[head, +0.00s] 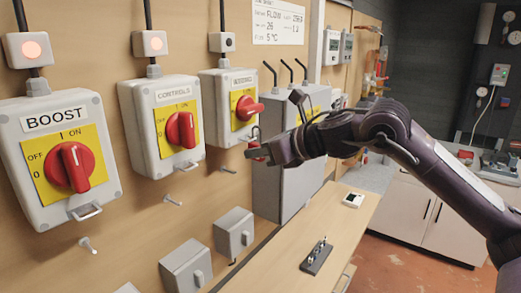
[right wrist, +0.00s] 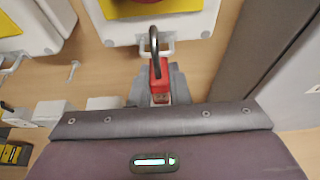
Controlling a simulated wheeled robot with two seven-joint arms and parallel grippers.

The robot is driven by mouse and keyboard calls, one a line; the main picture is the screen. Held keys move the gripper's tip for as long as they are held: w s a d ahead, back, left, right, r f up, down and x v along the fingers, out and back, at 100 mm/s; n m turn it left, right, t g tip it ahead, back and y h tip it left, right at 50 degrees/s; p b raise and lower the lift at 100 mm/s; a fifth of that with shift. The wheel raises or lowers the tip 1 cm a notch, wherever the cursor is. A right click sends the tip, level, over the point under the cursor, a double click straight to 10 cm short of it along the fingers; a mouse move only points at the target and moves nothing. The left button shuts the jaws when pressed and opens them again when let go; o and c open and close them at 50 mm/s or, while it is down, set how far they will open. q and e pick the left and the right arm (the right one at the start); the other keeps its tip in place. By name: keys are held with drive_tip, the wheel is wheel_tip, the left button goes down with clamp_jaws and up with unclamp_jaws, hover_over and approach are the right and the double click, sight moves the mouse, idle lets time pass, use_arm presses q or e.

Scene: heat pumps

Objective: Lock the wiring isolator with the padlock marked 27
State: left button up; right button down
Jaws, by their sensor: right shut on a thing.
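The wiring isolator (head: 231,106) is the rightmost of three white switch boxes on the wall; its small label is blurred. Its red knob (head: 248,108) points sideways across a yellow plate. My right gripper (head: 262,155) is shut on a red padlock, just below and right of this box. In the right wrist view the red padlock (right wrist: 159,82) stands upright in the jaws, its dark shackle (right wrist: 154,40) upward. The shackle overlaps the metal loop (right wrist: 140,47) under the box; I cannot tell whether it passes through. The padlock's number is unreadable. My left gripper is out of view.
The BOOST box (head: 62,160) and CONTROLS box (head: 165,125) hang to the left. Bare pegs (head: 88,246) stick out below the boxes. A grey cabinet (head: 290,165) stands close on the right. A wooden bench (head: 285,260) below holds a dark block with pins (head: 317,257).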

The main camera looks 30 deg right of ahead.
sight(263, 159)
drive_tip(key=shift+w+a+p, duration=0.25)
drive_tip(key=shift+w+p, duration=0.2)
drive_tip(key=shift+w, duration=0.05)
idle(0.4)
drive_tip(key=shift+f+b, duration=1.15)
drive_tip(key=shift+f, duration=0.05)
idle(0.9)
drive_tip(key=c, duration=1.3)
unclamp_jaws()
drive_tip(key=shift+s+d+b, duration=0.25)
drive_tip(key=shift+s+b, duration=0.15)
drive_tip(key=b+v, duration=0.3)
drive_tip(key=v, duration=0.4)
drive_tip(key=shift+r, duration=0.15)
